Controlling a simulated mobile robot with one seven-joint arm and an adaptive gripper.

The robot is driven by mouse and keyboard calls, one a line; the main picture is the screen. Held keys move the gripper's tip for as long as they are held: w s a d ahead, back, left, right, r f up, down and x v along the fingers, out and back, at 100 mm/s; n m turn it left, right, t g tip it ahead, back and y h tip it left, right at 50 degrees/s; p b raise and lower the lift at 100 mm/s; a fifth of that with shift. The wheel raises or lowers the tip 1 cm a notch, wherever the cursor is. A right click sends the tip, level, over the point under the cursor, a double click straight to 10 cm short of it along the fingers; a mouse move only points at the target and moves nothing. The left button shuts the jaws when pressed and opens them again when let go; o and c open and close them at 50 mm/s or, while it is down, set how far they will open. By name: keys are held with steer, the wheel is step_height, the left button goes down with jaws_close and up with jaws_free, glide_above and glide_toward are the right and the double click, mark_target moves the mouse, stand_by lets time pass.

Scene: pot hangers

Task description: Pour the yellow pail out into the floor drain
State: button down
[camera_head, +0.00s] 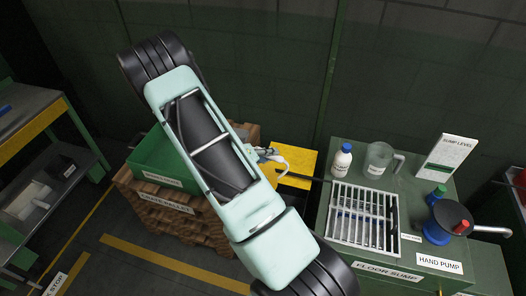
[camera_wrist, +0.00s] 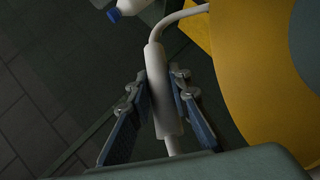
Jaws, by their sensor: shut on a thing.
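The yellow pail (camera_wrist: 245,80) fills the right of the wrist view as a large curved yellow shape, cut off by the frame. A pale handle with a thick grip (camera_wrist: 158,70) runs down beside it. My gripper (camera_wrist: 160,95) is shut on this grip, one finger on each side. In the head view my gripper (camera_head: 267,154) is left of the floor sump, partly behind my arm, with a yellow surface beside it; I cannot tell how much of that is pail. The pail's contents cannot be made out. The floor drain, a pale grate (camera_head: 363,215) labelled FLOOR SUMP, lies to the right.
A white blue-capped bottle (camera_head: 342,160) and a clear jug (camera_head: 379,160) stand behind the grate. The hand pump (camera_head: 449,222) and the sump level sign (camera_head: 446,157) are to its right.

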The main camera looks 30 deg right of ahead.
mark_target(287, 166)
steer(key=shift+s+d+f+m+y, duration=0.1)
steer(key=shift+s+d+m+y, duration=0.2)
steer(key=shift+d+y, duration=0.3)
steer(key=shift+m+t+y, duration=0.4)
steer(key=shift+t+y, duration=0.1)
steer(key=shift+y, duration=0.4)
steer(key=d+f+b, duration=0.1)
steer(key=b, duration=0.1)
steer(key=s+d+f+b, duration=0.1)
steer(key=d+f+b, duration=0.1)
steer(key=b, duration=0.1)
steer(key=shift+s+f, duration=0.1)
steer(key=shift+f, duration=0.15)
steer(key=shift+s+d+y+b, duration=0.15)
steer(key=shift+s+y+b, duration=0.05)
steer(key=shift+y+b, duration=0.1)
steer(key=shift+s+d+f+m+t+y+b, duration=0.2)
steer(key=shift+f+b, duration=0.25)
steer(key=shift+b, duration=0.35)
steer(key=shift+s+d+f+m+y+b, duration=0.1)
steer(key=shift+d+f+y+b, duration=0.1)
steer(key=shift+d+f+b, duration=0.4)
steer(key=shift+s+f+m+t+y+b, duration=0.1)
steer(key=shift+s+f+y+b, duration=0.2)
steer(key=shift+b, duration=0.65)
steer(key=shift+d+f+b, duration=0.2)
steer(key=shift+f+b, duration=0.2)
steer(key=shift+b, duration=0.4)
